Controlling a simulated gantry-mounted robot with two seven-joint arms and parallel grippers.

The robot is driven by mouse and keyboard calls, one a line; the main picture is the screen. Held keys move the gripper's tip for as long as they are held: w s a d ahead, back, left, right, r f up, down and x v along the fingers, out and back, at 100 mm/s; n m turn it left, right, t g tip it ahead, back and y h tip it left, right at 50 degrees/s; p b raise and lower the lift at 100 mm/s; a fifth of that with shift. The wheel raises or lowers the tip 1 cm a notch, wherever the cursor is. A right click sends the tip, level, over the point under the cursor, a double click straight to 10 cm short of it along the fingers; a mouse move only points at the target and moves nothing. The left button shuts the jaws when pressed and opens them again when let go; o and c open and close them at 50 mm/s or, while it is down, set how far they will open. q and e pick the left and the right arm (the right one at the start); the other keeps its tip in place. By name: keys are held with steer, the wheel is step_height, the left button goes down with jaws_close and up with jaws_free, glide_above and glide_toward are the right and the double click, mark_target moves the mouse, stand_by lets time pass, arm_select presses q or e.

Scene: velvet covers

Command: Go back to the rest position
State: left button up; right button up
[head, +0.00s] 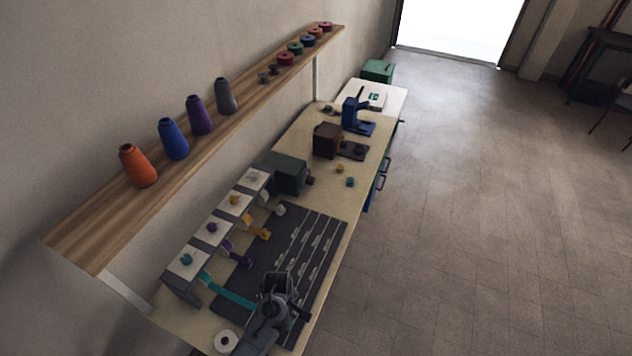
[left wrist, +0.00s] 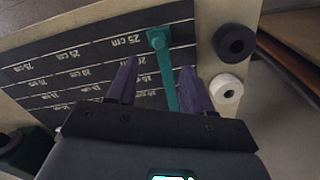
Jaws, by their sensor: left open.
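My left gripper (head: 280,288) is over the near end of the dark measuring mat (head: 312,240). In the left wrist view its two purple fingers (left wrist: 158,68) are spread apart with nothing held between them. A teal ribbon (head: 230,293) runs from the nearest grey dispenser onto the mat, towards my gripper. In the left wrist view the teal ribbon (left wrist: 168,75) lies beyond and partly between the fingers, with a round teal piece at its end, on the mat beside the 25 cm mark. My right gripper is not in view.
A white roll (head: 226,341) lies at the bench's near end; a black roll (left wrist: 233,41) shows beside it in the wrist view. Grey dispensers (head: 210,228) line the wall side. A wooden shelf (head: 100,240) with thread cones overhangs. Open floor (head: 460,220) lies right of the bench.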

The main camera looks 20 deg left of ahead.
arm_select(q)
steer(key=s+a+f+m+g+p, duration=0.1)
steer(key=s+a+p, duration=0.15)
steer(key=s, duration=1.35)
step_height(320, 180, up, 24)
steer(key=s+d+m+t+p, duration=0.1)
steer(key=m+t, duration=0.3)
steer(key=m, duration=1)
steer(key=shift+d+t, duration=0.3)
steer(key=shift+d, duration=0.55)
